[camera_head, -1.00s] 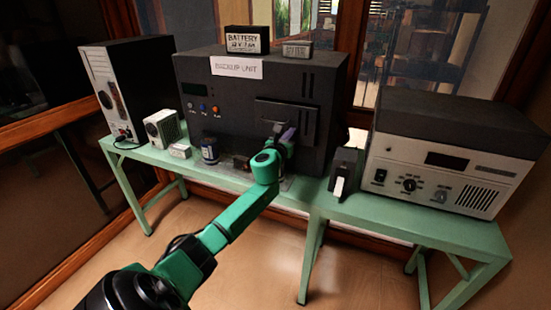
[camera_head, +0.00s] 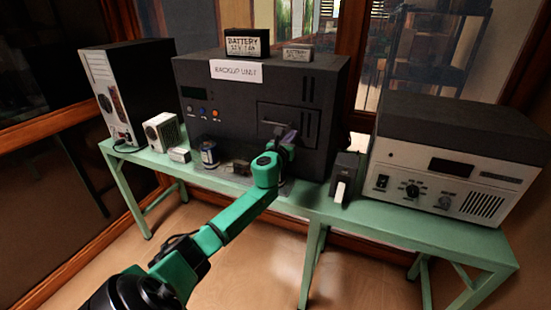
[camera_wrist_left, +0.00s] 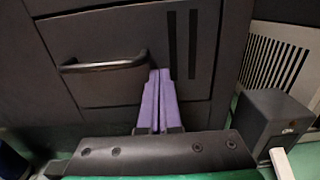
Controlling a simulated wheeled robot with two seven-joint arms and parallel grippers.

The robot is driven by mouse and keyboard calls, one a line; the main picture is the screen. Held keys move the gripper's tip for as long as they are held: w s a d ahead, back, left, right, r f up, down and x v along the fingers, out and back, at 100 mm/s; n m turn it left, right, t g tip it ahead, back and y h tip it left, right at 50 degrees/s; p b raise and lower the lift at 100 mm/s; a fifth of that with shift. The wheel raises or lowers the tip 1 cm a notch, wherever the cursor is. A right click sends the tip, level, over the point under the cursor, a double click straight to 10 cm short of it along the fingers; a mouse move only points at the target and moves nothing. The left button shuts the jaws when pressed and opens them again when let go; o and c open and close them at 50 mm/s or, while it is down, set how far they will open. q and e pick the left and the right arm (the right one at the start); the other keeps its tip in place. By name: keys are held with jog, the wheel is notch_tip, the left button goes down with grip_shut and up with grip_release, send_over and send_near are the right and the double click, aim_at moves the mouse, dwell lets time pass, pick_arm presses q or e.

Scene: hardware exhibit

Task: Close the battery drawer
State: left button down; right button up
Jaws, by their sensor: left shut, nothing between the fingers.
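The battery drawer (camera_head: 300,119) is a dark panel at the right of the black backup unit (camera_head: 215,88). It looks about flush with the unit's face, though a small gap is hard to rule out. Its black bar handle (camera_wrist_left: 103,65) runs across the drawer front (camera_wrist_left: 95,32) in the left wrist view. My left gripper (camera_head: 292,134) is shut and empty. Its purple fingers (camera_wrist_left: 159,72) point at the drawer's lower right part, right of the handle. They seem to be at or very near the front; contact cannot be told. My right gripper is out of view.
A battery box (camera_head: 247,42) and a smaller box (camera_head: 297,53) stand on the unit. A small black device (camera_head: 344,176) stands right of the arm, before a large grey instrument (camera_head: 450,170). A small jar (camera_head: 209,154) stands left on the green table (camera_head: 380,218).

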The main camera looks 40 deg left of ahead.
pick_arm(q)
jog(key=v, duration=1.3)
jog(key=shift+s+f, duration=0.15)
jog(key=shift+s, duration=0.1)
jog(key=shift+d, duration=0.1)
